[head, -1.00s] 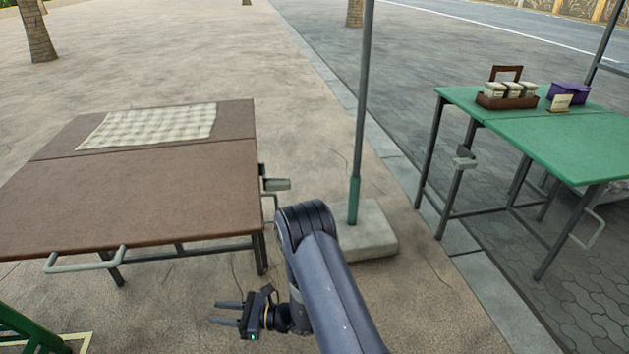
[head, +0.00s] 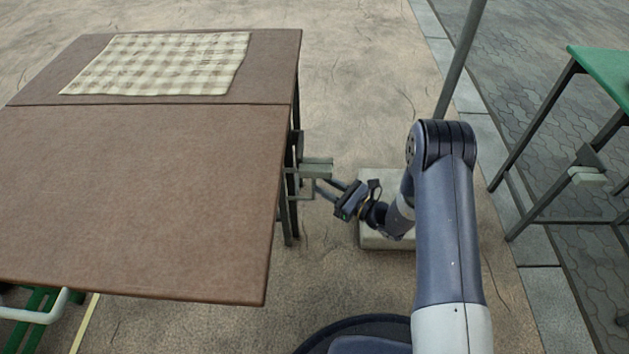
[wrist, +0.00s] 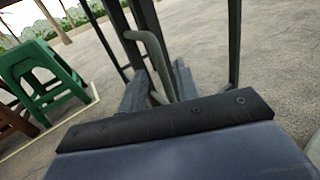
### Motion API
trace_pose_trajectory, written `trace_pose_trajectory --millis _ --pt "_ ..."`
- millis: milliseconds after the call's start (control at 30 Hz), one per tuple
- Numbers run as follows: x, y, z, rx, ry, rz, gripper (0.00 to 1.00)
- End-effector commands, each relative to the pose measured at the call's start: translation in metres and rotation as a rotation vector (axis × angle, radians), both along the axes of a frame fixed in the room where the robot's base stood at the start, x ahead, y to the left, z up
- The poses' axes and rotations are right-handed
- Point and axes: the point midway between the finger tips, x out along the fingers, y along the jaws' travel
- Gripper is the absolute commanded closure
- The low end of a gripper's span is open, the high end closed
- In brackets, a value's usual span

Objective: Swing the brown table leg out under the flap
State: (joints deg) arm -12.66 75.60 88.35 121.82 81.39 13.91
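The brown table (head: 150,190) fills the left of the head view, its near flap level. Its dark leg frame (head: 290,205) stands under the right edge, with a grey-green block (head: 316,168) and a thin bent handle (head: 301,197) jutting out. My gripper (head: 322,189) points left, its two fingers apart at the handle. In the wrist view the bent grey handle (wrist: 155,50) stands ahead, its lower end at or between my fingers (wrist: 157,92). Whether they touch it I cannot tell. Dark leg bars (wrist: 234,45) stand behind.
A checked cloth (head: 160,63) lies on the table's far part. A pole (head: 462,55) on a pale base block (head: 385,238) is behind my arm. A green table (head: 604,68) stands at right.

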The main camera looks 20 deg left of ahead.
Motion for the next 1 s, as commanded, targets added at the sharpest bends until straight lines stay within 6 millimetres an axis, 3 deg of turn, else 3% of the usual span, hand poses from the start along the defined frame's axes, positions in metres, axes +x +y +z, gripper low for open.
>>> trace_pose_trajectory --millis 100,300,667,1000 --pt "0.007 0.021 -0.002 0.001 -0.004 0.003 0.7" --pt "0.015 0.041 -0.001 0.0 -0.002 0.001 0.7" --pt "0.017 0.045 0.0 0.0 0.0 -0.001 0.7" --pt "0.017 0.045 0.0 0.0 0.0 -0.001 0.98"
